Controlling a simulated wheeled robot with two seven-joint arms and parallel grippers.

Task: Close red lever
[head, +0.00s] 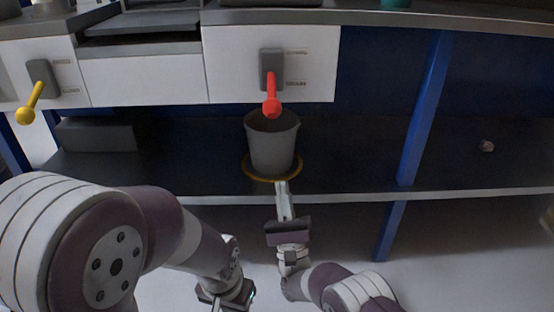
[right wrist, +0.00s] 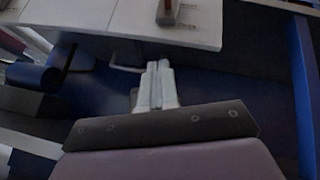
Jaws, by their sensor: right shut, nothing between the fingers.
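The red lever (head: 271,104) sits on a grey mount (head: 266,66) on a white panel. Its handle hangs down, with its round knob at the low end, below the lower of two small labels. My right gripper (head: 282,187) is shut and empty. It points up toward the panel, below the lever and in front of the grey bucket, clear of the lever. In the right wrist view the shut fingers (right wrist: 157,70) point at the panel's lower edge.
A grey bucket (head: 271,146) stands on the dark shelf (head: 345,160) under the lever, in a yellow ring (head: 258,178). A yellow lever (head: 33,98) is on another panel at left. A blue post (head: 425,105) stands at right. A grey box (head: 97,135) lies on the shelf.

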